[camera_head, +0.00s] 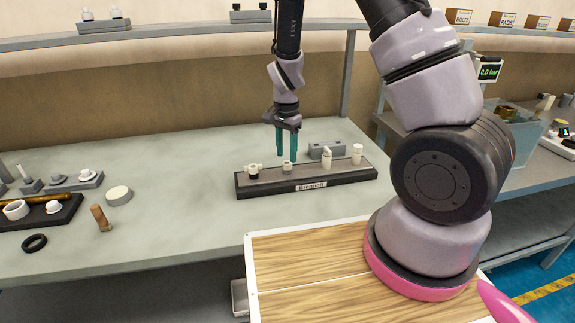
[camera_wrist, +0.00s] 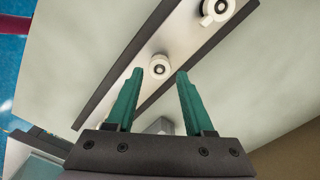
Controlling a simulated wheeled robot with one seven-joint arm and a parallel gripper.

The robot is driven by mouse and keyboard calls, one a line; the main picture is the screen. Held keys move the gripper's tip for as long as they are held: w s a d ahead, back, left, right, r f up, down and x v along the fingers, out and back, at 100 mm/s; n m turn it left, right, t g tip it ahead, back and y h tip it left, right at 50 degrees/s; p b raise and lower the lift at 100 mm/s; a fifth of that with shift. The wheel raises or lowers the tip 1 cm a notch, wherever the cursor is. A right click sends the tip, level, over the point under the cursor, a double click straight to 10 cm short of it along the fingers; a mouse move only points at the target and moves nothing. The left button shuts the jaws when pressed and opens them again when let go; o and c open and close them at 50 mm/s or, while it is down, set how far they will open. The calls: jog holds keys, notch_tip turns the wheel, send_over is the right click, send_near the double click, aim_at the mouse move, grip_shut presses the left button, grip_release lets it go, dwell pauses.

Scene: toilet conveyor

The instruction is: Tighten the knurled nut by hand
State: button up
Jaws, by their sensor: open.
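My gripper (camera_head: 287,157) points down over the dark-edged tray (camera_head: 340,180) on the bench, its two teal fingers parted and empty. Just below the fingertips stands a small pale round fitting (camera_head: 288,168) with a dark centre. In the wrist view, this fitting (camera_wrist: 160,68) appears between and a little beyond the fingertips (camera_wrist: 157,75), with no clear contact. A white fitting with a side stub (camera_head: 254,170) stands to its left on the tray; a similar one shows in the wrist view (camera_wrist: 217,10). I cannot tell which part carries the knurled nut.
The bench between is clear.

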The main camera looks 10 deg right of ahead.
aim_at(286, 163)
jog(key=n, duration=0.3)
jog(key=shift+f, duration=1.5)
grip_shut()
jog(key=shift+m, duration=1)
jog(key=shift+c, duration=0.4)
grip_release()
